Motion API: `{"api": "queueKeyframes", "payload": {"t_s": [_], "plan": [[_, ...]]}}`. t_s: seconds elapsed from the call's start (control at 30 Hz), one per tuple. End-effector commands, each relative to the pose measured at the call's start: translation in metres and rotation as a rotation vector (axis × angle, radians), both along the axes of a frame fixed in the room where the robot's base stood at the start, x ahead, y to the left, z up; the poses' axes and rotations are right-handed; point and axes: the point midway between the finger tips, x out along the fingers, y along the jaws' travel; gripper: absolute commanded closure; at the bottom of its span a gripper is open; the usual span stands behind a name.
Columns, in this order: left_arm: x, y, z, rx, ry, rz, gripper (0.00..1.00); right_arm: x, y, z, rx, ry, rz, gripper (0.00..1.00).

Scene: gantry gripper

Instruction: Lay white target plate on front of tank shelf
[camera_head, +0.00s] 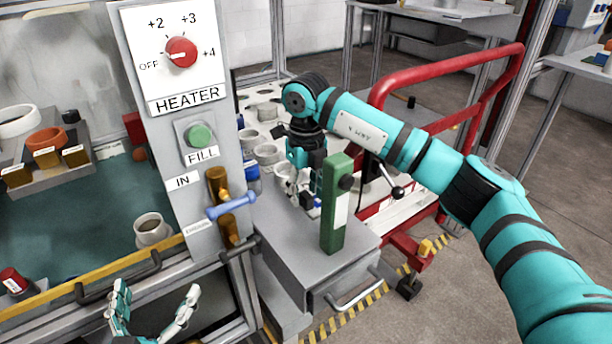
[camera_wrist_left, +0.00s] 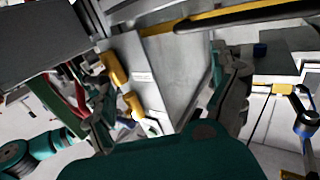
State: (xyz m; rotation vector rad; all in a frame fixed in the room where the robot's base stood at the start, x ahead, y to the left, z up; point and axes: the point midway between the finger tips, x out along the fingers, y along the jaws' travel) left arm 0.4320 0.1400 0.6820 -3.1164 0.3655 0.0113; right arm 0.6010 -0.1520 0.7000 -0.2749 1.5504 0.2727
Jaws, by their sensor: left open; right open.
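My left gripper (camera_head: 157,290) is at the bottom left of the head view, in front of the tank's front edge, its two fingers spread and nothing between them. Its fingers also stand apart in the left wrist view (camera_wrist_left: 165,95). My right gripper (camera_head: 304,190) points down over the grey cabinet top, behind a green post, close to small white cups; its fingertips are partly hidden. A grey tank shelf (camera_head: 62,180) with labelled pots stands inside the tank at the left. I cannot make out a white target plate in either view.
The heater panel (camera_head: 187,104) stands upright between the tank and the cabinet. A green post (camera_head: 337,205) rises from the grey cabinet (camera_head: 345,262). A cup (camera_head: 150,232) stands in the tank near its yellow front edge. A red rail frame (camera_head: 450,66) is at the right.

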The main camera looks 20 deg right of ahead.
Motion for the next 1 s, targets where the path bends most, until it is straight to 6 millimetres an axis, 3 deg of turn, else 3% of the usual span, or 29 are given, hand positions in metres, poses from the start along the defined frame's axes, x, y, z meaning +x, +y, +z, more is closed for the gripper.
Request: {"api": "queueKeyframes", "payload": {"t_s": [0.2,0.43,0.87,1.0], "plan": [[-0.008,0.008,-0.034,0.052,0.205,0.014,0.05,0.001,0.000,0.038,0.000,-0.003,0.000,0.57],[-0.019,0.014,-0.059,0.087,0.347,0.023,0.05,0.000,0.001,0.058,0.001,-0.002,0.000,0.57],[-0.021,0.015,-0.063,0.092,0.370,0.024,0.05,0.000,0.002,0.062,0.018,-0.004,0.005,0.57],[-0.021,0.015,-0.056,0.092,0.370,0.024,0.05,0.004,0.025,0.079,0.226,-0.045,0.053,0.57]]}}
